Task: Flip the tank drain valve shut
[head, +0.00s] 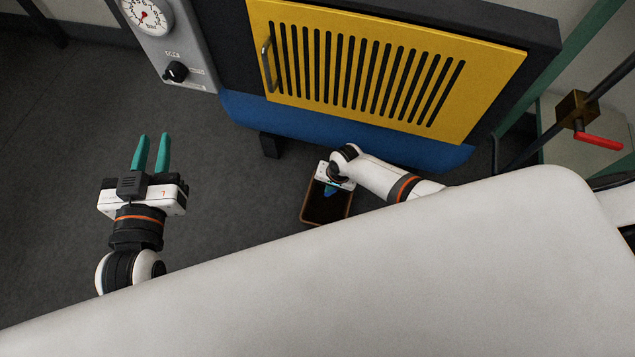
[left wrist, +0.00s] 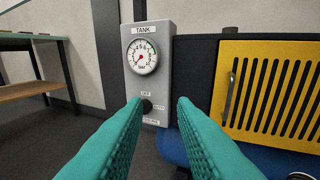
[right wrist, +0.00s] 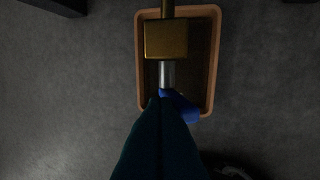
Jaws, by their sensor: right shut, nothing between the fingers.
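The drain valve shows in the right wrist view as a brass block (right wrist: 166,39) with a silver stem below it and a blue lever (right wrist: 184,106). The lever slants to the lower right. My right gripper (right wrist: 166,101) is shut and empty, its teal fingertips overlapping the lever; I cannot tell if they touch it. In the head view my right gripper (head: 331,188) is low beside the blue tank's underside, over a tray, and the valve cannot be made out. My left gripper (head: 152,140) is open and empty over the floor at left.
An orange-rimmed tray (right wrist: 211,60) lies on the floor under the valve. The blue tank (head: 240,112) carries a yellow slatted door (head: 495,65). A grey panel with a gauge (head: 147,16) and black knob (head: 176,72) stands left. A brass valve with a red lever (head: 598,140) is at right.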

